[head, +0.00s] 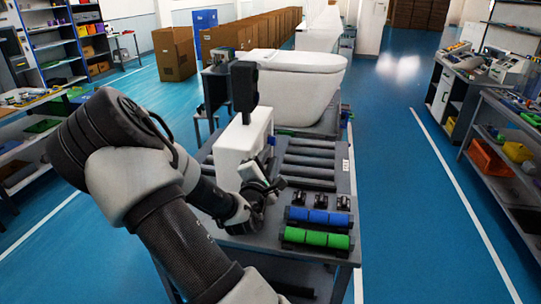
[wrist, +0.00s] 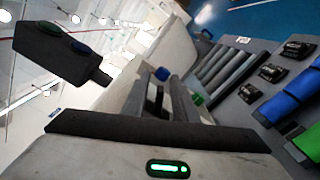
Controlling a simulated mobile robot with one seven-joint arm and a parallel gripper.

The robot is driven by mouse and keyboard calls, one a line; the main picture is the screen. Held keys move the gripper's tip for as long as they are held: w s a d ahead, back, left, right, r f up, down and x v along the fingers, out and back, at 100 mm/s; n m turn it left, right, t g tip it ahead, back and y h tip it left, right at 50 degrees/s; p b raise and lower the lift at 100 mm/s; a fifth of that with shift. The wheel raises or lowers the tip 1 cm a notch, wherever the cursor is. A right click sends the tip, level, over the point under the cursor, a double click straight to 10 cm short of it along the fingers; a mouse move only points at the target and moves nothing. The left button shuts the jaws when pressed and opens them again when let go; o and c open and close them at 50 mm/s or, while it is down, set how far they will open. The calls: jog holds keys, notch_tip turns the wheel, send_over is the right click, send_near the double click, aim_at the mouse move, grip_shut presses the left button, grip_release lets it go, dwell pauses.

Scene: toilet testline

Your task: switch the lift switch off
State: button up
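My gripper (head: 272,187) is low over the near part of the grey roller bench, in front of the white box (head: 236,146). Its fingers (wrist: 167,98) show in the wrist view with a narrow gap between them, and I see nothing held. Several small black switches (head: 320,201) sit on the bench to the right of my gripper; they also show in the wrist view (wrist: 270,72).
The blue floor (head: 405,215) right of the bench is clear.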

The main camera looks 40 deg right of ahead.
jog(key=shift+x, duration=1.15)
grip_shut()
